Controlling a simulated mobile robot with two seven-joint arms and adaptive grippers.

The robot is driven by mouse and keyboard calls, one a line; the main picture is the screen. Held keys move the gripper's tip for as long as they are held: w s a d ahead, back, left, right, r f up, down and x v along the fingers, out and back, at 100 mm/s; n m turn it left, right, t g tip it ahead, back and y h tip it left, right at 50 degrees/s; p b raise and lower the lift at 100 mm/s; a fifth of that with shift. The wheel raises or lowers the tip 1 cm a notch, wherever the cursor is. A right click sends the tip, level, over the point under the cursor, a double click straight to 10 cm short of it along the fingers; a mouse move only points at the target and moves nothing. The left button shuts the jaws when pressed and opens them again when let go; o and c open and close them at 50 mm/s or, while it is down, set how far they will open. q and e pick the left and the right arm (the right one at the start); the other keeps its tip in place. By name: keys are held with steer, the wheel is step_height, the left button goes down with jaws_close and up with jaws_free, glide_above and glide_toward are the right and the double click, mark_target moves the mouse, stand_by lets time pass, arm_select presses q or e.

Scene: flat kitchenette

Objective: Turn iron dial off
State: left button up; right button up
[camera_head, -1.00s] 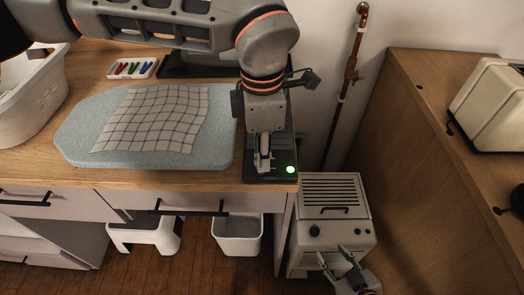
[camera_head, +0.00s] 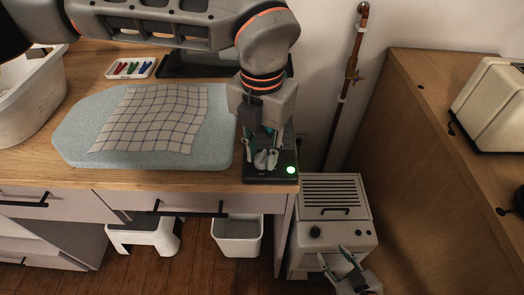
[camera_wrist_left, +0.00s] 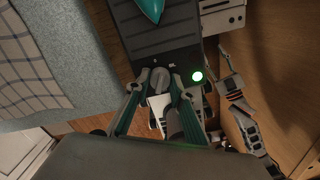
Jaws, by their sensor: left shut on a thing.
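The iron's black base (camera_head: 284,180) lies at the right front corner of the wooden counter, with a lit green light (camera_head: 291,169). The grey dial (camera_wrist_left: 159,80) on the base shows in the left wrist view, between the fingertips of my left gripper (camera_wrist_left: 160,84). My left gripper (camera_head: 261,160) points down at the base in the head view and is shut on the dial. The tip of the teal iron (camera_wrist_left: 150,8) rests on the base, at the top of the wrist view. My right gripper (camera_head: 345,258) is open and empty, low in front of the white appliance.
A grey ironing pad (camera_head: 75,130) with a checked cloth (camera_head: 150,118) lies left of the base. A tray of coloured pegs (camera_head: 132,68) is behind it. A white oven-like appliance (camera_head: 333,195) stands right of the counter. A wooden cabinet (camera_head: 420,150) is further right.

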mark_target(262, 154)
arm_select(q)
steer(key=n, duration=0.5)
steer(key=shift+r, duration=0.1)
steer(key=shift+n, duration=0.3)
stand_by(0.4)
steer(key=o, duration=1.1)
steer(key=shift+o, duration=0.2)
step_height(262, 154, up, 12)
